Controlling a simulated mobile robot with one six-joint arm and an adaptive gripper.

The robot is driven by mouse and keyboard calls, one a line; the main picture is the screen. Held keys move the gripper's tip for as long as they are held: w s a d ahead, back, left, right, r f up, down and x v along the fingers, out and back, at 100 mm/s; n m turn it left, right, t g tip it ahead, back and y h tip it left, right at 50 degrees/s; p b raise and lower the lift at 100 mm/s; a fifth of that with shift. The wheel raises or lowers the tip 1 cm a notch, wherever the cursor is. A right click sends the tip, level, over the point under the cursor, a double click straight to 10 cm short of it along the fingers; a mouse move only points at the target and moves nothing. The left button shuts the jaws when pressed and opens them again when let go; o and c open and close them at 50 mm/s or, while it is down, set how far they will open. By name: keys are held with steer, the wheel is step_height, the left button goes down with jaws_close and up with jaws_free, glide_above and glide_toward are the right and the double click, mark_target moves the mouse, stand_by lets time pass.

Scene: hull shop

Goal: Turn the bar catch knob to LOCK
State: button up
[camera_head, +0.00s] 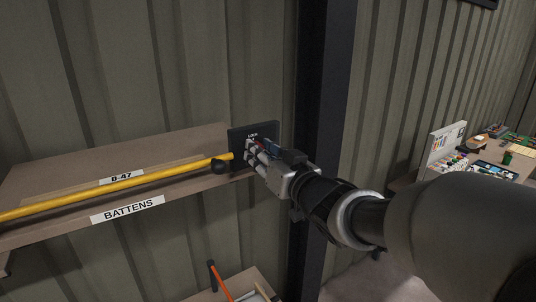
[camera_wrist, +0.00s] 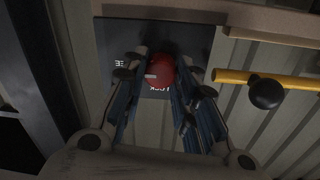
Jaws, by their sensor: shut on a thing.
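The red catch knob (camera_wrist: 161,70) sits on a dark plate (camera_wrist: 115,38) in the wrist view. Its white mark points left, toward a partly hidden label ending in "EE". The word LOCK is upside down below the knob in that view. My gripper (camera_wrist: 165,74) is shut on the knob, with a finger on each side. In the head view my gripper (camera_head: 258,150) reaches the plate (camera_head: 239,137) and hides the knob. A yellow bar (camera_head: 130,181) with a black ball (camera_head: 220,166) near its end lies beside the plate.
A wooden shelf (camera_head: 60,170) labelled BATTENS carries the bar. A dark steel post (camera_head: 318,90) stands right of the plate. An orange-handled tool (camera_head: 219,281) is below. A cluttered workbench (camera_head: 505,165) stands at the far right.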

steer(key=n+b, duration=1.3)
steer(key=n, duration=0.4)
steer(key=shift+f+n+y, duration=0.15)
steer(key=shift+n+y, duration=0.15)
steer(key=shift+n, duration=0.1)
steer(key=shift+n+b, duration=0.3)
steer(key=o, duration=1)
steer(key=shift+o, duration=0.2)
